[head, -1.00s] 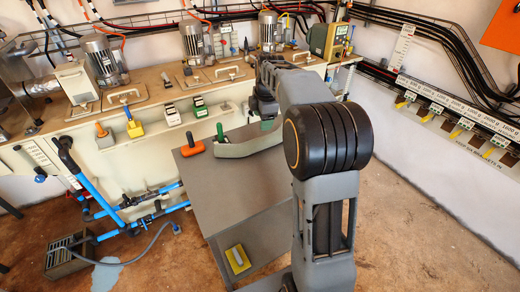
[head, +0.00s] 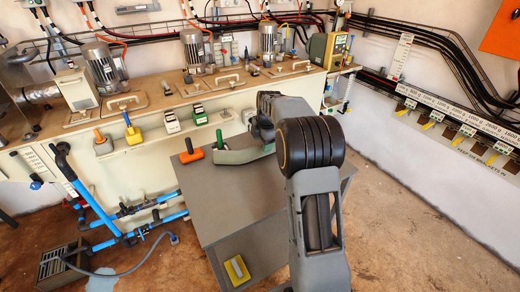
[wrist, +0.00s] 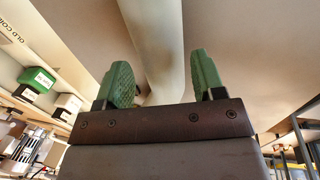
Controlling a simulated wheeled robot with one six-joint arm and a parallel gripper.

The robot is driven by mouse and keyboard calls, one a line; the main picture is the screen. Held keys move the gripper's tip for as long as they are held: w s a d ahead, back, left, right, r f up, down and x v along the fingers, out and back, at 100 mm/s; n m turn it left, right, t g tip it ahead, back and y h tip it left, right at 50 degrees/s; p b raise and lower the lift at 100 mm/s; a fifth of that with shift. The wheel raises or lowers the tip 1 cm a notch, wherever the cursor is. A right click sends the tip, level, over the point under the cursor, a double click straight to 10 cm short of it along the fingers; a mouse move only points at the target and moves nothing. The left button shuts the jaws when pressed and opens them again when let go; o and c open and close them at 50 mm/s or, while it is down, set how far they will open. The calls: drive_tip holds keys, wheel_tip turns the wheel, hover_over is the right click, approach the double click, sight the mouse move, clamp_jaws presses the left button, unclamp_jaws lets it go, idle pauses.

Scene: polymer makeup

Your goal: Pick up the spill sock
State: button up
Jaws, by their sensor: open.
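The spill sock (head: 243,155) is a long, pale grey-green curved tube lying on the grey table. Its right part is hidden behind my arm in the head view. In the wrist view the pale tube (wrist: 155,40) runs down from the top edge between the two green fingers of my gripper (wrist: 163,77). The fingers are apart, one on each side of the tube, with a visible gap on the right. In the head view my gripper is mostly hidden by my own arm, over the sock's right part.
A green-handled item (head: 220,139) stands by the sock's left end. A bench with motors (head: 195,50) runs behind.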

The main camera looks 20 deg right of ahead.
drive_tip(key=shift+w+f, duration=0.25)
drive_tip(key=shift+f, duration=0.95)
drive_tip(key=shift+w+f, duration=0.25)
drive_tip(key=shift+f, duration=0.9)
drive_tip(key=shift+c, duration=0.4)
drive_tip(key=c, duration=0.6)
